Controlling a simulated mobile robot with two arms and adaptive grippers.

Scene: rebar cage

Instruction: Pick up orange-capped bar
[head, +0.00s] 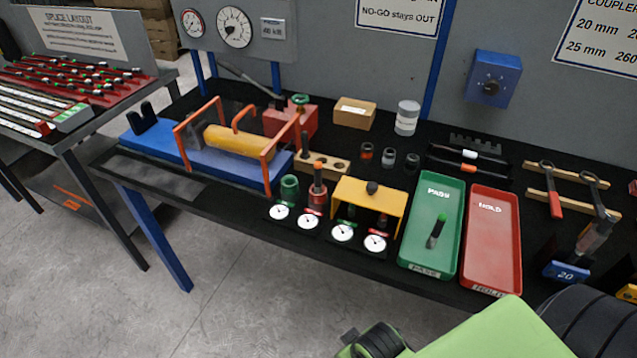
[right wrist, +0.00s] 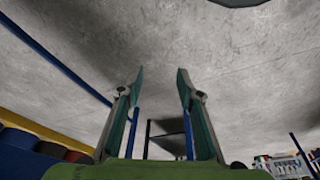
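A dark bar with an orange cap (head: 469,154) lies across a black rack (head: 440,161) at the back of the bench, right of the middle in the head view. That view shows grey surface and no bar. Neither gripper shows in the head view.
A green PASS tray (head: 415,245) holds a green-capped bar (head: 436,231); a red HOLD tray (head: 494,238) beside it is empty. Dial gauges and a yellow stand (head: 369,195) are left of them. Wooden racks with tools (head: 588,200) stand right.

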